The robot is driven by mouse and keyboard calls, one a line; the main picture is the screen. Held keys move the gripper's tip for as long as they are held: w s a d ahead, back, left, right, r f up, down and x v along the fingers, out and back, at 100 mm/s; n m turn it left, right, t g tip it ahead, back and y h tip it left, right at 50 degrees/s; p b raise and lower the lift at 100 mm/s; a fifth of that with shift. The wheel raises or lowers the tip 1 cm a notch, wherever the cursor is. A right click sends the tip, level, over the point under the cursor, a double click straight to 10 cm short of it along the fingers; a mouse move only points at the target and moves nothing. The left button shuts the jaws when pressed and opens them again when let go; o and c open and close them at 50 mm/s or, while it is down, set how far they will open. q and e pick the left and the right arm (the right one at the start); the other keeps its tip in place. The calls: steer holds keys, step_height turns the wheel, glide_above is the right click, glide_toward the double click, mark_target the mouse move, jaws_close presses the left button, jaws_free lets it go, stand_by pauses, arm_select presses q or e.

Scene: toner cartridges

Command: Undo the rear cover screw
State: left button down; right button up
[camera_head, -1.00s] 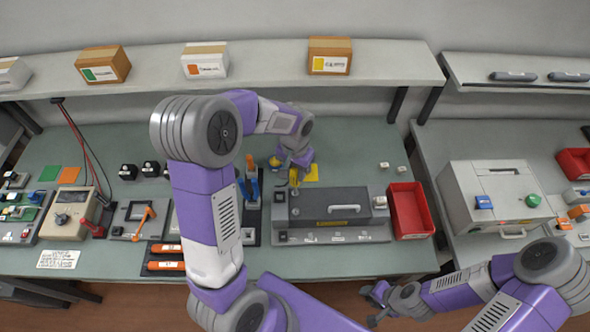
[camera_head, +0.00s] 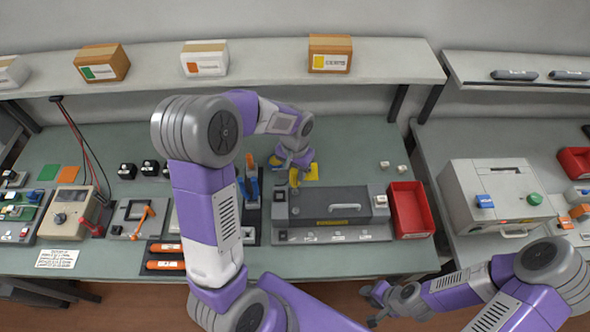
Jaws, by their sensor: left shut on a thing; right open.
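A grey machine with a dark grey cover and a pale handle (camera_head: 345,207) sits on the green bench. My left gripper (camera_head: 293,173) is over the bench behind the machine's left rear corner. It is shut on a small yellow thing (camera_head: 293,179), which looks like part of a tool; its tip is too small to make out. The rear cover screw cannot be made out at this size, and the gripper hides part of that area. My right gripper (camera_head: 372,305) is open and empty, low in front of the bench edge.
A red bin (camera_head: 410,210) stands right of the machine. A tool rack with blue and orange handles (camera_head: 250,185) stands left of it. A yellow patch (camera_head: 312,173) lies behind the machine. A shelf with boxes (camera_head: 329,55) runs along the back.

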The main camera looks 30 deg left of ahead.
arm_select(q)
steer(key=shift+f, duration=0.1)
steer(key=n, duration=0.2)
steer(key=shift+n+b, duration=0.3)
steer(key=n, duration=0.4)
